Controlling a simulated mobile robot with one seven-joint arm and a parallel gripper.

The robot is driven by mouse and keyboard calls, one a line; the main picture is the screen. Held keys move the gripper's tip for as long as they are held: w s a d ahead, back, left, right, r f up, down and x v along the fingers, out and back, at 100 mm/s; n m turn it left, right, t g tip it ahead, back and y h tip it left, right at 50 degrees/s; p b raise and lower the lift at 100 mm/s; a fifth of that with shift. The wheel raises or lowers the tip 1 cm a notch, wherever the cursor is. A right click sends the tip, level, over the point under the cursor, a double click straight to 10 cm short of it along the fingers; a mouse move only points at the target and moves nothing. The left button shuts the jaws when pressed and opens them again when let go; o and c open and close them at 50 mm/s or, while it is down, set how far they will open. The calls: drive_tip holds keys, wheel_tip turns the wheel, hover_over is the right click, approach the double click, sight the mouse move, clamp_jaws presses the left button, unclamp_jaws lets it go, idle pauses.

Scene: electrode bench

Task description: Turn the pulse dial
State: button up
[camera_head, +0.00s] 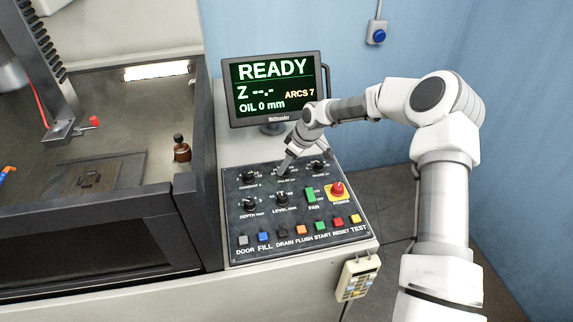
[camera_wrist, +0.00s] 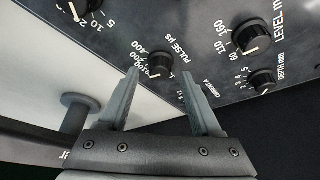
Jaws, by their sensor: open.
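The pulse dial (camera_wrist: 160,65) is a round black knob with a white pointer mark, on the dark control panel (camera_head: 240,215). In the wrist view it shows between my two fingertips, with a number scale and the "PULSE µs" label beside it. My gripper (camera_wrist: 160,74) is open, with one grey finger to each side of the dial in the picture. I cannot tell whether the fingers touch it. In the head view my gripper (camera_head: 284,166) reaches down to the dial in the panel's top row and partly hides it.
Close by are the current dial (camera_head: 249,177), another top-row dial (camera_head: 318,167), the depth dial (camera_head: 250,204) and the level dial (camera_head: 282,199). A red power button (camera_head: 337,188) and a green fan switch (camera_head: 310,194) sit to the right. The monitor (camera_head: 275,87) reading READY stands behind.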

drive_tip(key=shift+w+a+f, duration=0.1)
drive_tip(key=shift+a+f, duration=0.15)
drive_tip(key=shift+f, duration=0.4)
clamp_jaws()
